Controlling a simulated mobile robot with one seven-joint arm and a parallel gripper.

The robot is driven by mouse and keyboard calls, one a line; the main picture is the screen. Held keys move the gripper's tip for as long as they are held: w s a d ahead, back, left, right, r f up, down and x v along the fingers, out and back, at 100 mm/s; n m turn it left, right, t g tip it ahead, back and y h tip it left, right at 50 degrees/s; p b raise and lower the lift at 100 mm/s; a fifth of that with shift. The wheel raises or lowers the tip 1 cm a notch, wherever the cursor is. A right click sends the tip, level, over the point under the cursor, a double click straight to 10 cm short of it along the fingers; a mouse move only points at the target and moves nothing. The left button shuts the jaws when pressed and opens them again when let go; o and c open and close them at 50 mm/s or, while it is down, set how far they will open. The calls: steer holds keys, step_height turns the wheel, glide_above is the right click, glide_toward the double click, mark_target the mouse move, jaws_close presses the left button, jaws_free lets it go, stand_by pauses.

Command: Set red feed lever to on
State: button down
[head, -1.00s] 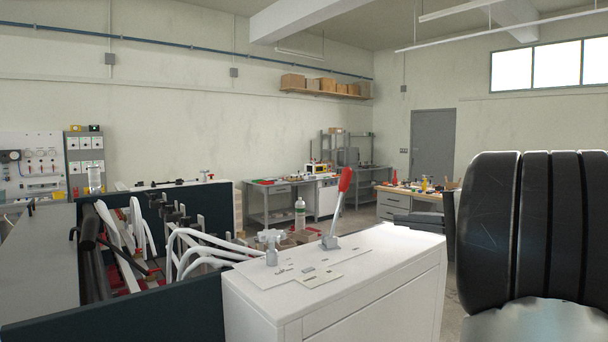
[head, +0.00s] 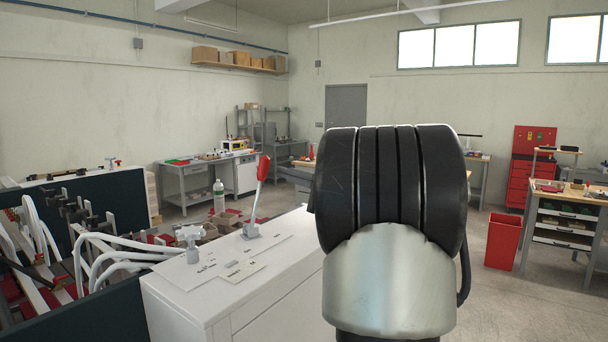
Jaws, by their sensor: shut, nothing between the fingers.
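The red feed lever (head: 262,172) has a red grip on a pale metal rod. It stands from a grey base (head: 252,231) on top of the white cabinet (head: 205,284), tilted slightly right of upright. A small label plate (head: 243,271) lies in front of it, its text too small to read. My arm's black and silver links fill the middle right of the head view, to the right of the lever and apart from it in the picture. My gripper is not in view.
A grey tap-like knob (head: 190,240) stands left of the lever on the cabinet. White curved tubes (head: 105,255) and a dark panel (head: 75,318) lie to the left. A red bin (head: 503,241) and workbench (head: 570,212) stand right. Open floor lies between bin and arm.

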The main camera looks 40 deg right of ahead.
steer(key=shift+a+r, duration=0.3)
steer(key=shift+a, duration=0.65)
steer(key=a+n+g+b, duration=0.2)
steer(key=a+n+b, duration=0.6)
steer(key=a+b, duration=0.4)
steer(key=shift+r+n+h+b, duration=0.4)
steer(key=shift+b, duration=0.3)
steer(key=shift+w+a, duration=0.1)
steer(key=shift+a, duration=0.05)
